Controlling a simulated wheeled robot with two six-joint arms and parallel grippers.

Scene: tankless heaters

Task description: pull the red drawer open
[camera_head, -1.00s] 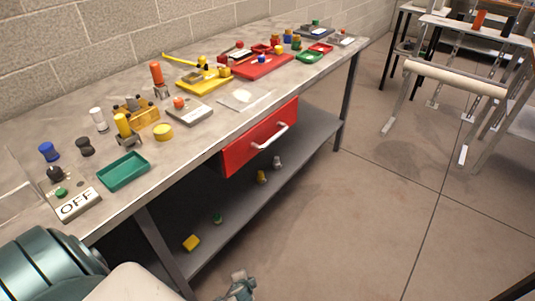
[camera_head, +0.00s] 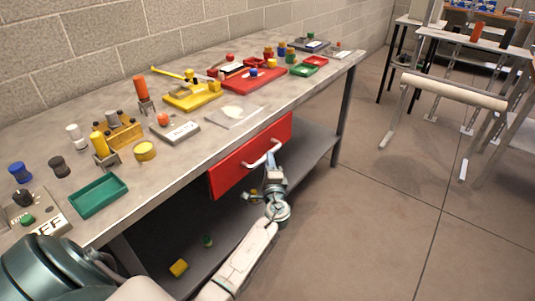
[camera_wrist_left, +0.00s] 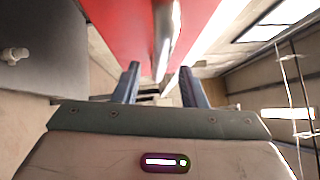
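The red drawer (camera_head: 228,172) hangs under the front edge of the workbench, its front close to the table edge. Its pale bar handle (camera_head: 263,155) sits on the drawer front. My left gripper (camera_head: 272,170) is up at the handle and covers part of it. In the left wrist view the red drawer front (camera_wrist_left: 115,25) fills the top, and the handle (camera_wrist_left: 165,35) runs toward the gap between the fingers of my left gripper (camera_wrist_left: 160,88). The fingers are apart; I cannot tell whether they touch the handle. My right gripper is not in view.
The grey workbench (camera_head: 185,160) carries a green tray (camera_head: 98,195), a yellow cylinder (camera_head: 145,151), a red tray (camera_head: 252,80) and other small parts. A lower shelf (camera_head: 315,150) holds a yellow block (camera_head: 178,267).

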